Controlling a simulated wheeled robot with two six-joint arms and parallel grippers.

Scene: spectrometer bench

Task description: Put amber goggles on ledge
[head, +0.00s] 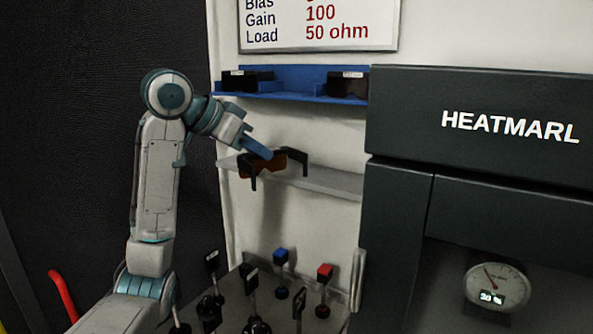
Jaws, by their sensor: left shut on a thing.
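The amber goggles (272,166) have orange-brown lenses and black temple arms. They are at the grey ledge (325,180) on the white wall, with the arms toward me. My left gripper (259,150) reaches in from the left and is shut on the goggles. The goggles look very close to the ledge's surface; I cannot tell whether they rest on it. The gripper's fingertips are partly hidden behind or against the goggles. My right gripper is not in view.
A blue shelf (300,92) above holds dark goggles (247,80) at its left and another dark pair (347,84) at its right. A dark cabinet (470,120) borders the ledge at right.

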